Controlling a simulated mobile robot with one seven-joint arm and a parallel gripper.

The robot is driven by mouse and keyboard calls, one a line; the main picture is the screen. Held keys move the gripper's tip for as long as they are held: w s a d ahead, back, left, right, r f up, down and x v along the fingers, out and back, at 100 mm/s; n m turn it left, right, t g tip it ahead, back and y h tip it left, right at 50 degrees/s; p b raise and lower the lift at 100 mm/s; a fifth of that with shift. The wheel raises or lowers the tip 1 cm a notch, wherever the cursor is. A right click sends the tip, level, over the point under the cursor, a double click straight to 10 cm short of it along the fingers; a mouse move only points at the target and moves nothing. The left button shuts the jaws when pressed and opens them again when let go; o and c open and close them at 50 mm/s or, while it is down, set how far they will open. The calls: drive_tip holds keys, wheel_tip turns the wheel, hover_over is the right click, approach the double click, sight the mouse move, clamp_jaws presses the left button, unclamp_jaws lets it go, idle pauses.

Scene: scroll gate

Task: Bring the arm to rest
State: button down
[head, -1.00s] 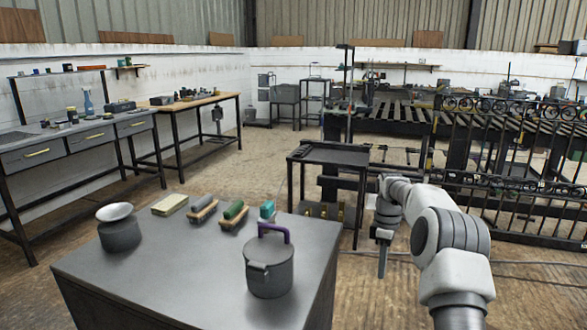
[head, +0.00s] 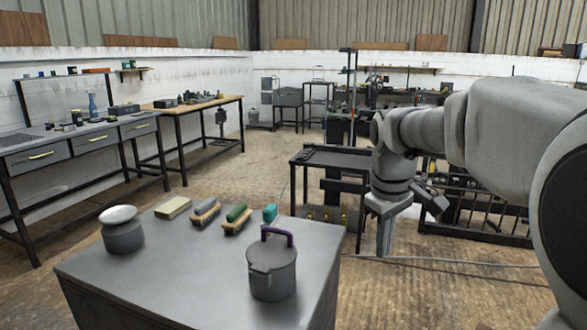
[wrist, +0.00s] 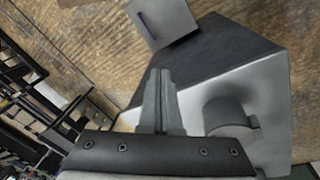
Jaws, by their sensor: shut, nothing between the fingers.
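My gripper (head: 384,245) hangs down in the head view, to the right of the grey cabinet (head: 190,265) and apart from everything on it. My arm reaches in from the right edge and covers part of the background. In the wrist view my gripper (wrist: 160,75) has its two fingers together, with nothing between them.
On the cabinet stand a grey pot with a purple handle (head: 272,268), a round jar with a white top (head: 122,230), brushes (head: 237,218) and a sponge (head: 173,208). A black cart (head: 330,160) stands behind. Open floor lies right of the cabinet.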

drive_tip(key=s+a+f+m+t, duration=0.1)
drive_tip(key=s+m+t, duration=0.15)
drive_tip(key=s, duration=0.85)
drive_tip(key=s+a+f+m+t, duration=0.15)
drive_tip(key=s+m, duration=0.25)
drive_tip(key=s, duration=0.6)
wheel_tip(320, 180, up, 19)
drive_tip(key=p, duration=1.9)
drive_tip(key=shift+r+y, duration=0.15)
drive_tip(key=shift+y, duration=0.25)
drive_tip(key=shift+a, duration=0.1)
